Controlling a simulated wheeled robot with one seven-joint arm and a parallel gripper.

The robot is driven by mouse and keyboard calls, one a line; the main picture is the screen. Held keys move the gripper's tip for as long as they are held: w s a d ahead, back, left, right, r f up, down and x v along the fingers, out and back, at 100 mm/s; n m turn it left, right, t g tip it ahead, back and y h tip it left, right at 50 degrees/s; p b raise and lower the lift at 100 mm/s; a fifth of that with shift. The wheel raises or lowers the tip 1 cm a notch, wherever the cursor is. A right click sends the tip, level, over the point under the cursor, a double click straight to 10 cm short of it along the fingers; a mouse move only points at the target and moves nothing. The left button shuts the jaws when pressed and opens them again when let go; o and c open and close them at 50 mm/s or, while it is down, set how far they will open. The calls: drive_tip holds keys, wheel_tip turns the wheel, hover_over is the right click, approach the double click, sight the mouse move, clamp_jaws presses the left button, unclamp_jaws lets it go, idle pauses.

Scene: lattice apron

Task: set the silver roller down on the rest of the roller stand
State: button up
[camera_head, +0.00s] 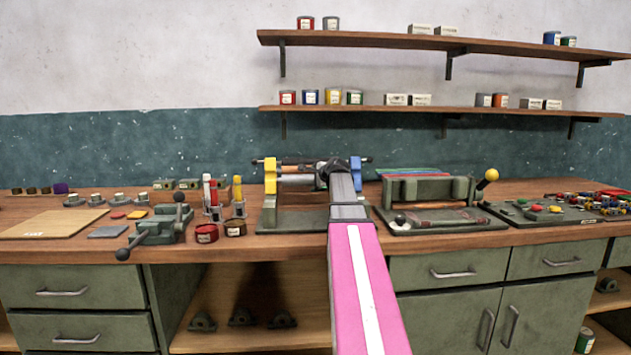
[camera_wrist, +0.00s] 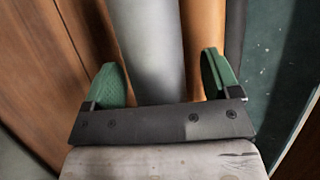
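The roller stand has a yellow end bracket (camera_head: 270,177), a blue end bracket (camera_head: 355,170) and a grey-green base (camera_head: 290,219). The silver roller (camera_head: 294,180) lies level between the brackets; whether it bears on the rest is unclear. My gripper (camera_head: 336,172) is at its right part, near the blue bracket, and hides some of it. In the wrist view the silver roller (camera_wrist: 150,45) runs between my green fingers (camera_wrist: 160,70). The fingers are wide apart, with a gap between roller and right finger. Contact at the left finger is unclear.
An orange-brown roller (camera_wrist: 203,35) lies close beside the silver one. A green press with a yellow-knobbed lever (camera_head: 430,190) stands to the right. A hand-cranked vise (camera_head: 160,228) and ink jars (camera_head: 206,233) stand to the left. Shelves (camera_head: 440,108) hang above the bench.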

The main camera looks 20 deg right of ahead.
drive_tip(key=shift+s, duration=0.15)
drive_tip(key=v, duration=1)
drive_tip(key=shift+s+r, duration=0.15)
drive_tip(key=shift+s, duration=0.15)
